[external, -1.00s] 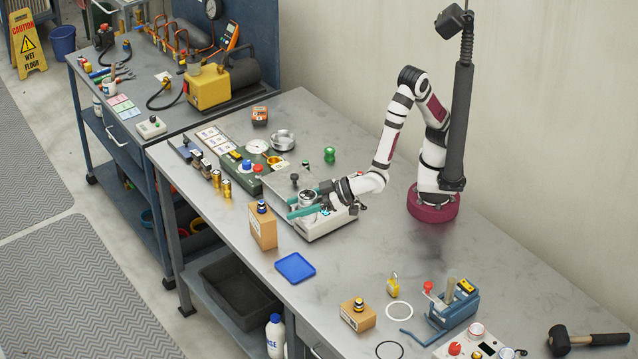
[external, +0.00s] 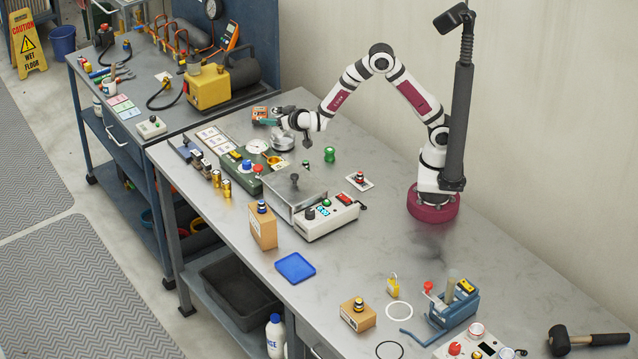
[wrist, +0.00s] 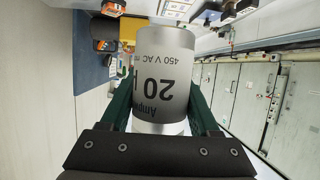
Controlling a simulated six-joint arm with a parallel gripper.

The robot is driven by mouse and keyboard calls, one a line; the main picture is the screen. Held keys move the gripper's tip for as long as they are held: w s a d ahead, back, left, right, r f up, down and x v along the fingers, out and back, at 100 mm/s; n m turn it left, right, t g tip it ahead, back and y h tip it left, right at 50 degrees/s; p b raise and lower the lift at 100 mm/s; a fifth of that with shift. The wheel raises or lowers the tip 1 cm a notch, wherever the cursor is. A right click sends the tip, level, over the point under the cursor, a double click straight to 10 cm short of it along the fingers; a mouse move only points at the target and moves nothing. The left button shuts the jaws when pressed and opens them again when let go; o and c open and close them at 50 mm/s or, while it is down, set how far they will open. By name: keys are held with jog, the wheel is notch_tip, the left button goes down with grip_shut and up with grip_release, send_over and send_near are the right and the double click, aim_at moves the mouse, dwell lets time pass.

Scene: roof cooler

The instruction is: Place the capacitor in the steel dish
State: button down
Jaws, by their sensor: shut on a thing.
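The capacitor (wrist: 165,75), a silver can printed "20" and "450 V AC", is between the two green fingers of my gripper (wrist: 162,100) in the wrist view. In the external view my gripper (external: 277,124) is at the back of the bench, at the steel dish (external: 283,146). The dish is a shallow round silver bowl, partly covered by my gripper and the load. The silver of can and dish blends there, so I cannot tell whether the capacitor is just above the dish or touching it.
The white tester (external: 327,219) is farther forward.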

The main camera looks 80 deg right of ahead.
jog(key=s+d+m+g+h, duration=0.2)
jog(key=s+d+m+g, duration=0.15)
jog(key=d, duration=0.85)
jog(key=s+d+m+g+h, duration=0.2)
jog(key=s+d, duration=0.3)
jog(key=d, duration=0.8)
jog(key=shift+t, duration=0.35)
jog(key=w+a+f, duration=0.2)
jog(key=w+f, duration=0.1)
jog(key=w+a+f, duration=0.2)
jog(key=w+f, duration=0.1)
jog(key=f, duration=0.1)
jog(key=w+a+f, duration=0.2)
jog(key=w+f, duration=0.1)
jog(key=f, duration=0.1)
jog(key=shift+w+a+f, duration=0.1)
jog(key=shift+w+f, duration=0.05)
jog(key=shift+f, duration=0.1)
send_over(282, 139)
jog(key=shift+w+f, duration=0.1)
jog(key=shift+f, duration=2.15)
jog(key=shift+c, duration=0.6)
grip_release()
jog(key=shift+f, duration=0.15)
